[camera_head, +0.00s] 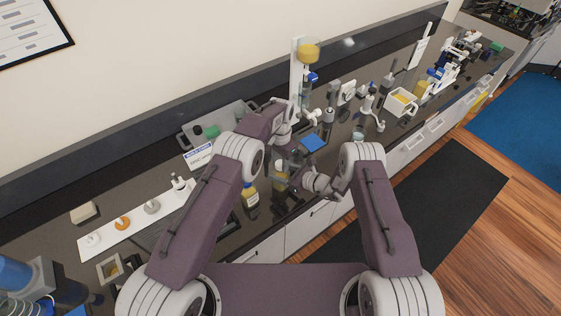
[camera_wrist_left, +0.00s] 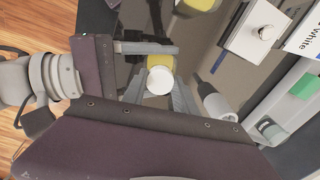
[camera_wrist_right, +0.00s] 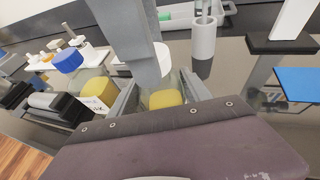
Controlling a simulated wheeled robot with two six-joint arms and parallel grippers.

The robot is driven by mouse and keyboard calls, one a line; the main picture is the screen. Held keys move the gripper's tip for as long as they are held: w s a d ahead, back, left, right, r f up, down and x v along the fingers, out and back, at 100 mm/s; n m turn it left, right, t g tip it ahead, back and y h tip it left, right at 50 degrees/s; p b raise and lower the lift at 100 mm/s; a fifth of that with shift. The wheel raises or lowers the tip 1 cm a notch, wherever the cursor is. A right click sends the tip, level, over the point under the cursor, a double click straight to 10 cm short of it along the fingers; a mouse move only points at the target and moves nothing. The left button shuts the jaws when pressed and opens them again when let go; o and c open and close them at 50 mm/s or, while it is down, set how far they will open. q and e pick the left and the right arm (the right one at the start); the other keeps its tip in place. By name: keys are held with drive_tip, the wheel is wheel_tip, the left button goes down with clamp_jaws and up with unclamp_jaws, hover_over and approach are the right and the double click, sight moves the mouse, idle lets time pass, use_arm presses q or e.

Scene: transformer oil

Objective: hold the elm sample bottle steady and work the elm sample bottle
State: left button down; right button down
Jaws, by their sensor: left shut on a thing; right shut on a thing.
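A small bottle with yellow liquid (camera_head: 281,182) stands upright on the dark bench between my two grippers. Its label is hidden, so I cannot read whether it says elm. In the left wrist view its white cap (camera_wrist_left: 159,80) sits between the fingers of my left gripper (camera_wrist_left: 158,91), which is shut on the cap. In the right wrist view its yellow body (camera_wrist_right: 165,98) lies between the fingers of my right gripper (camera_wrist_right: 158,88), which is shut on the bottle low from the side. A left finger crosses in front there and hides part of the bottle.
A second yellow bottle (camera_head: 250,198) with a label stands just left; its blue cap (camera_wrist_right: 68,60) shows in the right wrist view. A blue square pad (camera_head: 313,143) lies behind. A white strip with several pieces (camera_head: 123,223) is at left. Tall glassware (camera_head: 308,55) stands at the back.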

use_arm(q)
drive_tip(key=m, duration=0.8)
drive_tip(key=c, duration=0.9)
unclamp_jaws()
wheel_tip(320, 180, up, 12)
use_arm(e)
drive_tip(key=shift+c, duration=2)
unclamp_jaws()
